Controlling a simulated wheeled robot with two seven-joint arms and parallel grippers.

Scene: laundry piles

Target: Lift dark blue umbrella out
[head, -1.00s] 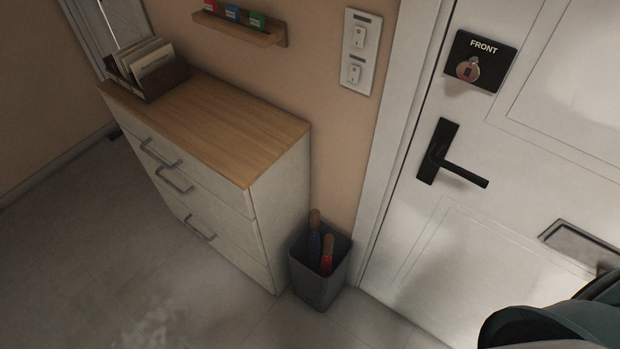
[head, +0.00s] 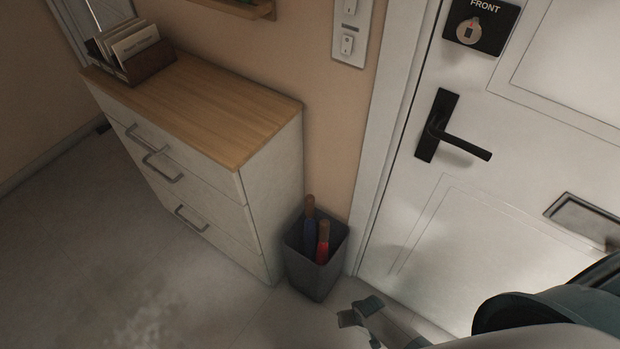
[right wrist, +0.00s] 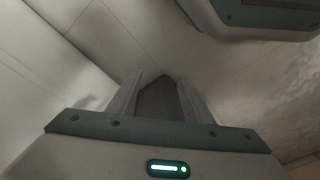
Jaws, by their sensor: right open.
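The dark blue umbrella (head: 309,231) stands in a grey bin (head: 312,280) on the floor, its brown handle above the rim. Its lower part is hidden inside the bin. My right gripper (head: 360,313) is low in the head view, to the right of the bin and apart from the umbrella. It is open and empty. My left gripper is in neither view.
A red umbrella (head: 322,248) with a brown handle stands close beside the blue one. A chest of drawers (head: 205,110) is left of the bin, with a letter holder (head: 130,55) on top. The white front door (head: 430,215) is on the right. Floor in front is clear.

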